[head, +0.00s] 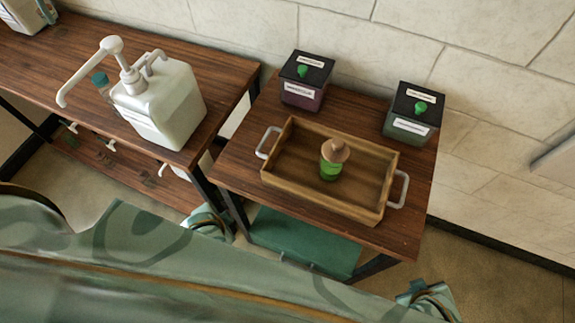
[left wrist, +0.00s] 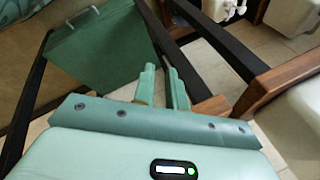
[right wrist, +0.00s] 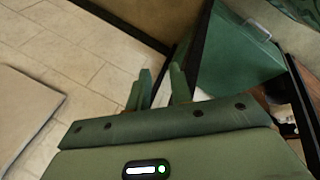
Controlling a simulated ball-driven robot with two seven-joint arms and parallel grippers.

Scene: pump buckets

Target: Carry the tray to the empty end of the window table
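The wooden tray (head: 318,201) sits flat on a small dark-wood table (head: 232,168) in the head view. It has a silver handle (head: 267,142) at its left end and another (head: 399,190) at its right end. A green jar with a brown cap (head: 332,160) stands inside it. My left gripper (left wrist: 161,70) is open and empty, low by the table's left front leg. My right gripper (right wrist: 160,75) is open and empty, low off the table's right front corner. Both are apart from the tray. In the head view only parts of my wrists show.
Two black-lidded boxes stand behind the tray, a purple one (head: 303,93) and a green one (head: 409,125). A longer table (head: 215,72) to the left carries a white pump jug (head: 165,108). A green lower panel (head: 300,240) sits beneath the small table. No window shows.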

